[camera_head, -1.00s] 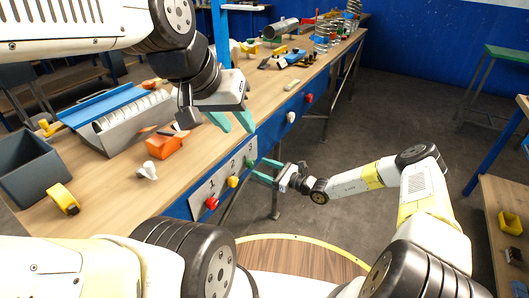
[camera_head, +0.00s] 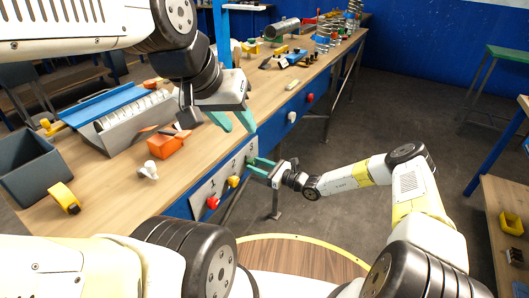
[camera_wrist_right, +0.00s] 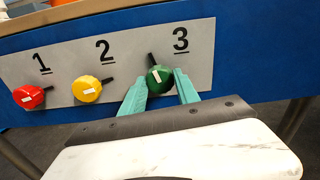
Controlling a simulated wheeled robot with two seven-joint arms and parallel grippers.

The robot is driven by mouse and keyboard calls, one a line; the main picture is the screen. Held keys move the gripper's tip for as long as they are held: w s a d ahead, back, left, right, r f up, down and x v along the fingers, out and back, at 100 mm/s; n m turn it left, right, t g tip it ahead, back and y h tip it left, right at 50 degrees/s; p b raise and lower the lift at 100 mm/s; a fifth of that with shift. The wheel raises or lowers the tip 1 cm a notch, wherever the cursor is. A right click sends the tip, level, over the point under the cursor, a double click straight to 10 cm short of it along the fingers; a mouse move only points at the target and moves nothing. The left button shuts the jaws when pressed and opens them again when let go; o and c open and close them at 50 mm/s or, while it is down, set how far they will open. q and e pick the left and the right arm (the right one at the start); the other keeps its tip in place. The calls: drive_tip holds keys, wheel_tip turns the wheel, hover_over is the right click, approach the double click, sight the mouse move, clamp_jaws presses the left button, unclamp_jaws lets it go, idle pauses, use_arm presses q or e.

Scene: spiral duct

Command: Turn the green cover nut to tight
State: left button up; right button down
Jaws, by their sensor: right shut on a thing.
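The green cover nut (camera_wrist_right: 158,79) is a round knob under the number 3 on a grey plate (camera_wrist_right: 125,55). It has a white mark on its face, and a black tab sticks out above it, leaning slightly left. In the head view the nut (camera_head: 251,156) is small and partly hidden. My right gripper (camera_wrist_right: 161,78) is shut on the green nut, one teal finger on each side; it also shows in the head view (camera_head: 253,166). My left gripper (camera_head: 232,122) hangs above the bench edge, open and empty.
A yellow nut (camera_wrist_right: 87,88) under number 2 and a red nut (camera_wrist_right: 29,97) under number 1 sit left of the green one. An orange block (camera_head: 165,146), a white fitting (camera_head: 148,170) and a grey bin (camera_head: 40,178) stand on the bench. The floor right of the bench is open.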

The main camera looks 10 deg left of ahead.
drive_tip(key=m, duration=0.9)
drive_tip(key=shift+w+m, duration=0.1)
drive_tip(key=shift+m, duration=0.3)
drive_tip(key=m, duration=0.4)
drive_tip(key=shift+m, duration=0.3)
drive_tip(key=m, duration=0.4)
drive_tip(key=shift+f+m, duration=0.1)
drive_tip(key=shift+m, duration=0.3)
drive_tip(key=shift+d, duration=0.1)
drive_tip(key=c, duration=0.9)
unclamp_jaws()
